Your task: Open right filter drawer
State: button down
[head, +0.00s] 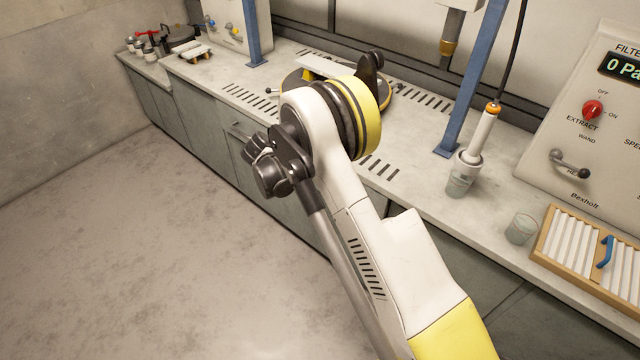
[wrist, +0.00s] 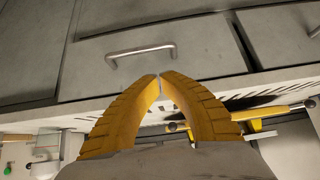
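In the wrist view, a grey drawer front (wrist: 205,55) with a metal bar handle (wrist: 140,52) fills the upper middle. Thin dark seams surround it and it looks closed. Part of another handle (wrist: 315,31) shows at the right edge. I cannot tell from the frames which front is the right filter drawer. My gripper (wrist: 160,78) has yellow ribbed fingers meeting at the tips, with nothing visible between them. The tips appear just below the handle in the picture, apart from it. In the head view, my arm hides the gripper and part of the cabinet fronts.
A long pale counter (head: 420,205) with vent slots runs above grey cabinets. Blue posts (head: 470,80) rise from it. A tool in a cup (head: 462,172), a glass (head: 521,228), a slatted filter (head: 575,240) and a control panel (head: 590,130) stand right. The floor (head: 150,250) is clear.

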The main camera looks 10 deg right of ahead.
jog(key=b+x, duration=0.3)
jog(key=x, duration=0.7)
jog(key=shift+f+b, duration=0.35)
jog(key=shift+f, duration=0.1)
jog(key=shift+a, duration=0.1)
